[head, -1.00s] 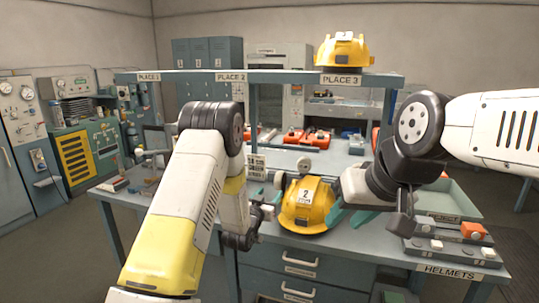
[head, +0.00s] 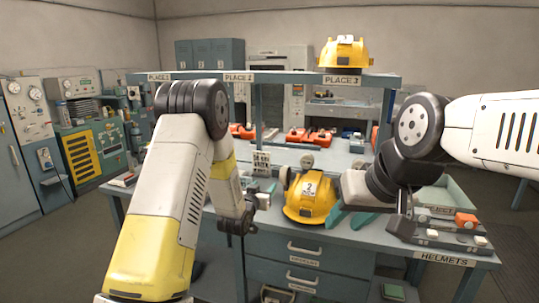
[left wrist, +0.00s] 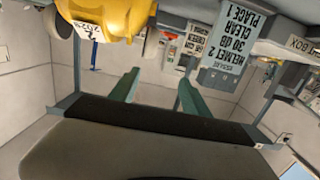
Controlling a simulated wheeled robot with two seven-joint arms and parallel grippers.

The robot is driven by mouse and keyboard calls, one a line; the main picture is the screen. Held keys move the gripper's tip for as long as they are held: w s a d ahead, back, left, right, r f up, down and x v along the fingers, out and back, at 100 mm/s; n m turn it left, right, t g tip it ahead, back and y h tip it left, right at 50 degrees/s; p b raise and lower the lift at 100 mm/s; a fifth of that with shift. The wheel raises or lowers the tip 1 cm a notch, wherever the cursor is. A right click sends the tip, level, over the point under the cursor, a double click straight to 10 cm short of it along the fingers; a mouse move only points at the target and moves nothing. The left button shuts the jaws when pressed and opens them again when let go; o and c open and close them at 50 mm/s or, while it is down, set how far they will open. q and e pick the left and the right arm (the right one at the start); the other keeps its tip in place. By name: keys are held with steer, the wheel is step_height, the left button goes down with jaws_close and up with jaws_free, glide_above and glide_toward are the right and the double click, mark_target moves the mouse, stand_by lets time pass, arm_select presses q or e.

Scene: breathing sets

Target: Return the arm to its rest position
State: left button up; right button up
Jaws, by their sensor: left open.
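My left arm comes in from the left of the head view, its wrist hanging over the bench's front edge. Its fingers are hard to make out there. In the left wrist view my left gripper (left wrist: 158,78) is open, with nothing between its two green fingers. A yellow helmet marked 2 (head: 311,199) sits on the bench, right of my left wrist; a yellow helmet also shows upside down in the left wrist view (left wrist: 112,15). My right gripper (head: 350,220) is beside that helmet's right side, its green fingers apart; contact cannot be told.
Another yellow helmet (head: 344,53) stands on the shelf above PLACE 3 (head: 342,80). A printed card (head: 261,163) stands on the bench near my left wrist. A grey button box (head: 445,235) and a tray (head: 447,197) are at the right. Red items (head: 308,136) lie behind.

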arm_select(q)
steer(key=s+a+r+n+g+y, duration=0.1)
steer(key=s+a+r+g, duration=0.1)
steer(key=s+a+r, duration=0.35)
steer(key=s+a+r+n+g+y, duration=0.1)
steer(key=s+a+r+g+y, duration=0.15)
steer(key=s+r, duration=0.55)
steer(key=s+a+g, duration=0.2)
steer(key=s, duration=1.1)
steer(key=s+a+r+g, duration=0.1)
steer(key=s+a+g, duration=0.1)
steer(key=s, duration=1.2)
steer(key=shift+r+n+g+h, duration=0.3)
steer(key=shift+g+h, duration=0.05)
steer(key=shift+g, duration=0.4)
